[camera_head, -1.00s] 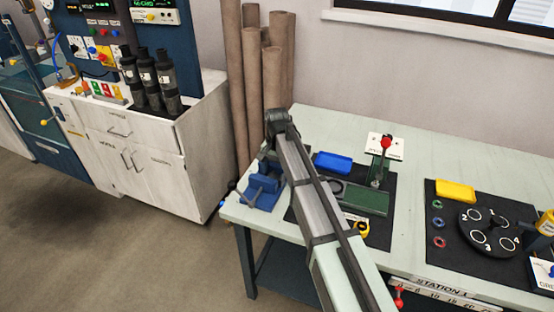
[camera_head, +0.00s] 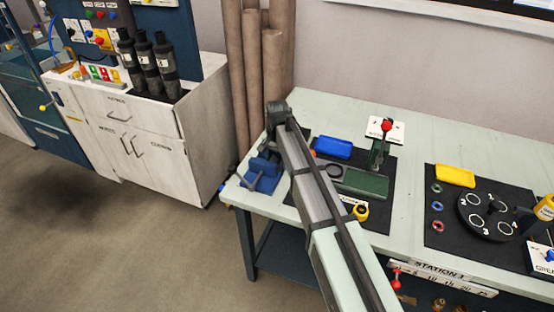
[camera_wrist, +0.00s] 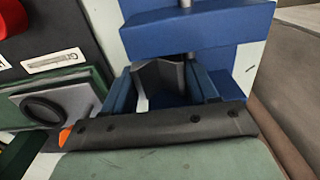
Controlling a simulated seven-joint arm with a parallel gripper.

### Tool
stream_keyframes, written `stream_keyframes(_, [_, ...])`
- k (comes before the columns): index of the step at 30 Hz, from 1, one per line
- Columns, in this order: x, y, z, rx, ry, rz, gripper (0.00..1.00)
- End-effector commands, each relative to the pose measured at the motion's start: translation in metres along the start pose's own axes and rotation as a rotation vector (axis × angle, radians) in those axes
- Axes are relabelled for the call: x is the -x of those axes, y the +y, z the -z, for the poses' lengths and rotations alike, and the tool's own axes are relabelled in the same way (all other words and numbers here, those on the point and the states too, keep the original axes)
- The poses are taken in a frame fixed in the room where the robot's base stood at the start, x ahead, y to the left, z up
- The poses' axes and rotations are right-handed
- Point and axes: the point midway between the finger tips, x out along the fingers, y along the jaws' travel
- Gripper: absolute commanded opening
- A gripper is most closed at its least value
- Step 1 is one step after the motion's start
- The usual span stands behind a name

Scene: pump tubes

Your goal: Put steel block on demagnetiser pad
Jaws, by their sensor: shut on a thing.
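My gripper (camera_wrist: 165,97) shows at the lower middle of the wrist view, its two fingers shut on a dark grey block that looks like the steel block (camera_wrist: 158,76). The block is close to a blue vise-like fixture (camera_wrist: 195,32), which also stands at the table's left end in the head view (camera_head: 262,175). I cannot tell whether the block touches it. A grey plate with a black ring (camera_wrist: 48,106), possibly the demagnetiser pad, lies left of my gripper. My arm hides the gripper and block in the head view.
A green-based tool with a red knob (camera_head: 386,126) and a blue tray (camera_head: 333,147) stand on the black mat. A yellow tray (camera_head: 455,176) and a numbered dial (camera_head: 487,214) are farther right. The table's back strip is clear.

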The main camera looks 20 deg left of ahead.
Motion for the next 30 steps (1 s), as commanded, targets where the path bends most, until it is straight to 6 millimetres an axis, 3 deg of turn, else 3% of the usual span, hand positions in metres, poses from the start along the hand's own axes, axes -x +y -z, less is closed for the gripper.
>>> stream_keyframes(2, [0.0001,0.0,0.0,0.0,0.0,0.0,0.47])
stream_keyframes(15, [0.0001,0.0,0.0,0.0,0.0,0.0,0.05])
stream_keyframes(16, [0.0001,0.0,0.0,0.0,0.0,0.0,0.55])
stream_keyframes(26, [0.0002,0.0,0.0,0.0,0.0,0.0,0.23])
stream_keyframes(30, [0.0002,0.0,0.0,0.0,0.0,0.0,0.21])
